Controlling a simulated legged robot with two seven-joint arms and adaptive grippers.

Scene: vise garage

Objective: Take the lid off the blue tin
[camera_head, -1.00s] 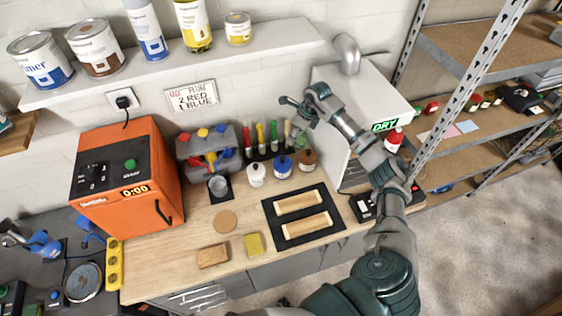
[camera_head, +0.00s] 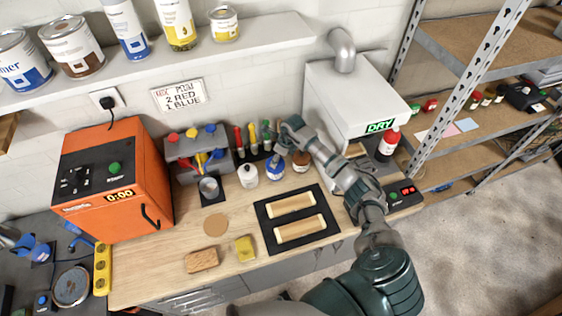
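The blue tin (camera_head: 275,172) stands on the wooden workbench, between a white tin (camera_head: 248,176) and a brown tin (camera_head: 301,162). My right gripper (camera_head: 281,154) reaches in from the right and points down over the blue tin. It hides most of the tin's top, so I cannot see the lid clearly or tell whether the fingers touch it. The fingers are too small and overlapped to show if they are open or shut. My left gripper is not in view.
Brushes with coloured handles (camera_head: 253,138) stand behind the tins. A black mat with two wooden pieces (camera_head: 297,228) lies in front. A grey drying box (camera_head: 350,100) is at the right, an orange oven (camera_head: 110,180) at the left.

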